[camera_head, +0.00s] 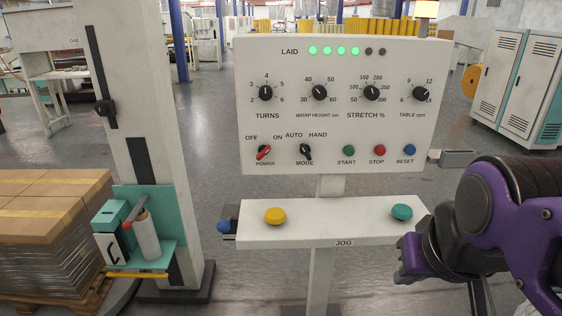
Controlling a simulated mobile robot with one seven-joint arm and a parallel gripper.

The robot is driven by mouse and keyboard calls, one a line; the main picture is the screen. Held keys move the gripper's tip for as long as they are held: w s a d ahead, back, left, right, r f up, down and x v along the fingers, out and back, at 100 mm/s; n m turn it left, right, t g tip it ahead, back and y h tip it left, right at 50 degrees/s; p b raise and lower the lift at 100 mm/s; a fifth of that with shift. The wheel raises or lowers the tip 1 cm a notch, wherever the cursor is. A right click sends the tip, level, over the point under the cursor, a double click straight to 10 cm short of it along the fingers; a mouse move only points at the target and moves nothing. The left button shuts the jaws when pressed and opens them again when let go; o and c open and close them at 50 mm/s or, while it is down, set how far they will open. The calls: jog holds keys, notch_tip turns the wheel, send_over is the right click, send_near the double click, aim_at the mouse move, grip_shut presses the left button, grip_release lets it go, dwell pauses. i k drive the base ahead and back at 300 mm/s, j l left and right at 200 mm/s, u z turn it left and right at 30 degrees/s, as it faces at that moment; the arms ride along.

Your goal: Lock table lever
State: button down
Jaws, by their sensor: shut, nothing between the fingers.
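A lever with a blue ball knob (224,227) sticks out at the left end of the white jog shelf (320,236). Its dark mount is partly hidden behind the shelf's end. It looks like the table lever, but no label shows on it, and I cannot tell whether it is locked. My purple and black arm fills the lower right, just right of the shelf and well away from this lever. No fingertips can be made out; my gripper is not in sight.
A control panel (341,128) with knobs and buttons stands behind the shelf. The shelf carries a yellow button (275,216) and a teal button (402,212). At left are a white mast (150,110), a teal carriage (160,200) holding a roll, and a wrapped pallet load (55,225).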

aim_at(223, 226)
jog(key=k+j, duration=0.1)
jog(key=j, duration=0.3)
jog(key=k+j+z, duration=0.15)
jog(key=j, duration=0.25)
jog(key=k+j, duration=0.15)
jog(key=j, duration=0.25)
jog(key=k+j+z, duration=0.1)
jog(key=j, duration=0.3)
